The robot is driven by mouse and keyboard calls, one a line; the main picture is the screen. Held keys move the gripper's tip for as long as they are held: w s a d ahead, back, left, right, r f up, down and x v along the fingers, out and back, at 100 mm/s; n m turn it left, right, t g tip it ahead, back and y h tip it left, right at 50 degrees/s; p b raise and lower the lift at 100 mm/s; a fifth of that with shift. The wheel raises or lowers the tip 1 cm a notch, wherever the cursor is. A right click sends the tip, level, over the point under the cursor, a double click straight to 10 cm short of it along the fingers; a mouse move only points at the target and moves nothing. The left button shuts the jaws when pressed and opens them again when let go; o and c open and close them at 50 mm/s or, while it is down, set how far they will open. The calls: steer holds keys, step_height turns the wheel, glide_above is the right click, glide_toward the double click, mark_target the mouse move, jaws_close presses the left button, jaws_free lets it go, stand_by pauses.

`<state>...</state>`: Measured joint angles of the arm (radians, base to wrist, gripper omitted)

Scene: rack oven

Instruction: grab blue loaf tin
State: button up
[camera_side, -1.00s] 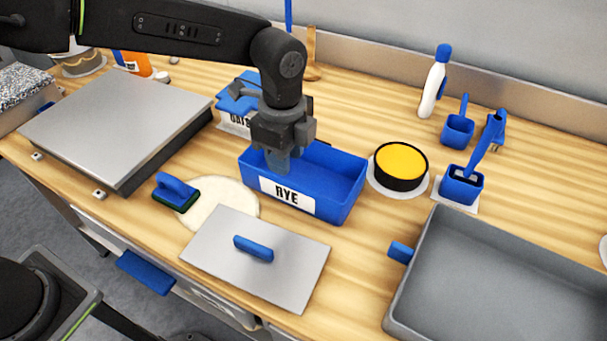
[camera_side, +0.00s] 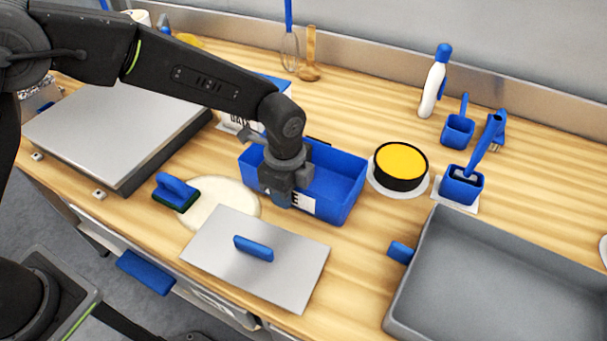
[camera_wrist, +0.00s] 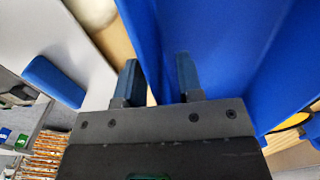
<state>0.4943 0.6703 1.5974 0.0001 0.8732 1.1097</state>
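The blue loaf tin (camera_side: 335,187) stands upright on the wooden counter, its white label partly hidden behind my gripper (camera_side: 280,198). My gripper points down at the tin's near long wall, left of the middle. In the wrist view, my gripper (camera_wrist: 159,82) is open, with its two dark fingers apart. The near wall of the tin (camera_wrist: 145,40) runs between them, one finger on the outer side and one over the inside. There is a gap beside the wall. I cannot tell how deep the fingertips reach.
A flat metal lid with a blue handle (camera_side: 300,262) lies in front of the tin. A round yellow-topped tin (camera_side: 401,160) stands close at its right. A scrubbing brush (camera_side: 176,190) and a pale round sheet (camera_side: 218,205) lie left. A large grey pan (camera_side: 490,270) is front right.

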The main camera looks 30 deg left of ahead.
steer(key=shift+c, duration=0.3)
jaws_close()
steer(key=shift+r, duration=0.15)
